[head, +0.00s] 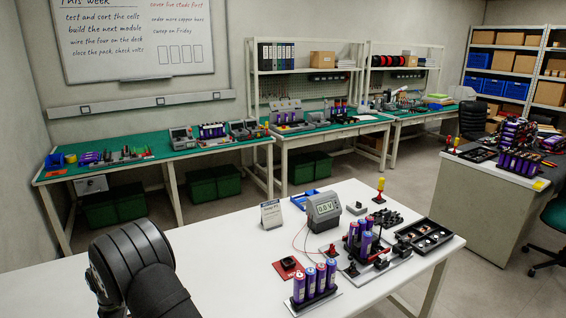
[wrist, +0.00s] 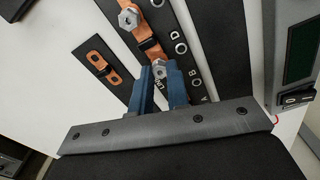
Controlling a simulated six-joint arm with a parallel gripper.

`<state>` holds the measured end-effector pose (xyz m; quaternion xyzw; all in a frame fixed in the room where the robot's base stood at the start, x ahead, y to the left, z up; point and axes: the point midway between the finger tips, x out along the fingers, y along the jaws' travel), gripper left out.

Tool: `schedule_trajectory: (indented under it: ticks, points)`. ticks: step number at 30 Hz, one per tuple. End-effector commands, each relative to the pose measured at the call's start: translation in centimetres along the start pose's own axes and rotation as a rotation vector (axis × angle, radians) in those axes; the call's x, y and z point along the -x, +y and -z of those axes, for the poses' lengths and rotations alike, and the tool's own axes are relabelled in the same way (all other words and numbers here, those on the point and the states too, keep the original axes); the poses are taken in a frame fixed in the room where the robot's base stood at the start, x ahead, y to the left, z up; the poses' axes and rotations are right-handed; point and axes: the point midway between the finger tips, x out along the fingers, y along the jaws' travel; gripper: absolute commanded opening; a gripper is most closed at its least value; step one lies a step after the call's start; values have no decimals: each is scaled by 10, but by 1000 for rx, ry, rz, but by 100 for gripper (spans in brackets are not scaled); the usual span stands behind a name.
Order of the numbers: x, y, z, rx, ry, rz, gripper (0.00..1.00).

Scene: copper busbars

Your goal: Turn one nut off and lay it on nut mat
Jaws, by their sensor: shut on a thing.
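In the wrist view my gripper (wrist: 160,75) has two blue fingers, shut on a silver nut (wrist: 159,69) at the lower end of a copper busbar (wrist: 147,45). I cannot tell whether this nut is still threaded on a stud. A second silver hex nut (wrist: 129,19) sits on the busbar's upper end. A separate copper piece (wrist: 95,61) lies on a black plate to the left. My gripper is not visible in the head view. I cannot make out which thing is the nut mat; a red mat (head: 279,267) with a black item on it lies on the white table.
In the head view the white table (head: 215,240) holds purple cells (head: 318,276), a grey meter (head: 324,208) and a black tray (head: 440,245). A black lettered strip (wrist: 190,62) runs beside the busbar.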

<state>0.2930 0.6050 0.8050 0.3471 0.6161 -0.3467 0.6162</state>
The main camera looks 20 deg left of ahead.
Motion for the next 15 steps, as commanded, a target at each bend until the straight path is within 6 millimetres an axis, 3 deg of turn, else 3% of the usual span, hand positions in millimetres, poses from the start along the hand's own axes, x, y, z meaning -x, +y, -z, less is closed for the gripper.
schedule_trajectory:
  ticks: [4,15]
  points:
    - [-1,-1,0,78,-1,2,0]
    - [0,-1,0,83,-1,2,0]
